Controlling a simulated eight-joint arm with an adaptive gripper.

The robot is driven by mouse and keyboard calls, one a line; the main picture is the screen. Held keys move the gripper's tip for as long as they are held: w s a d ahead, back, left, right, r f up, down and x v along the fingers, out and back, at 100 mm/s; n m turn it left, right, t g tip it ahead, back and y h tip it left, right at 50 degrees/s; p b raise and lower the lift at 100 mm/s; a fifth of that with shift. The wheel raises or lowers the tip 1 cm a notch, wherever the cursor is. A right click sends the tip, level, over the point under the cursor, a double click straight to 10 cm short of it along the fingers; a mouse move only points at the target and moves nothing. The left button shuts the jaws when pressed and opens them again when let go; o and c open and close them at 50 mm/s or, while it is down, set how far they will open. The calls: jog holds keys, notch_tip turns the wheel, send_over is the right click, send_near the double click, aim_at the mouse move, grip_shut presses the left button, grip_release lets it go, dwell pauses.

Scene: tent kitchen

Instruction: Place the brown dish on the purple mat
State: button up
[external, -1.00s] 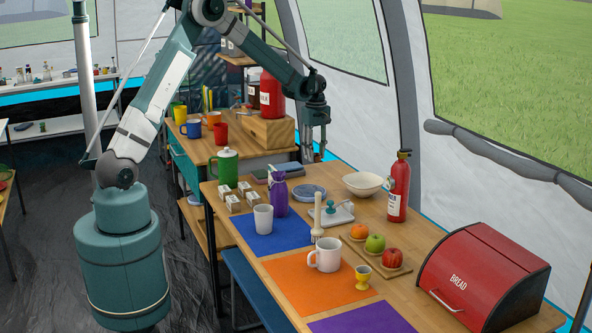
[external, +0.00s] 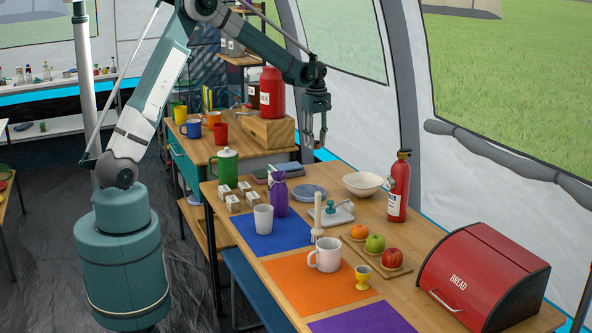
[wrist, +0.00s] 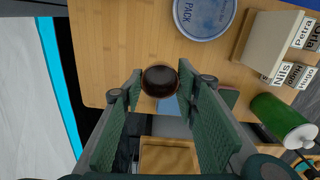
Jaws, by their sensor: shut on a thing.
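The brown dish (wrist: 160,79) is small, round and dark. It sits between my fingertips in the wrist view. My gripper (external: 316,140) is shut on it and holds it above the far end of the wooden table. I cannot make the dish out in the external view. The purple mat (external: 362,318) lies flat at the near end of the table, at the bottom edge of the external view, partly cut off. It looks bare where it shows.
An orange mat (external: 290,290) bears a white mug (external: 325,256); a blue mat (external: 290,240) bears a grey cup (external: 263,220). A fire extinguisher (external: 398,190), a white bowl (external: 362,184), a fruit board (external: 400,270) and a red bread box (external: 485,275) stand along the right.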

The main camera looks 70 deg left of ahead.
jog(key=d+m, duration=1)
jog(key=d, duration=4.1)
jog(key=s+d+m, duration=0.3)
jog(key=s+d, duration=0.5)
jog(key=d, duration=0.5)
jog(key=s+d+m, duration=0.3)
jog(key=s+d, duration=0.5)
jog(key=d, duration=0.5)
jog(key=s+d+m, duration=0.3)
jog(key=s+d, duration=0.5)
jog(key=d, duration=0.5)
jog(key=shift+f, duration=2.65)
jog(key=shift+f+b, duration=0.5)
jog(key=shift+f, duration=2.65)
jog(key=shift+f, duration=0.1)
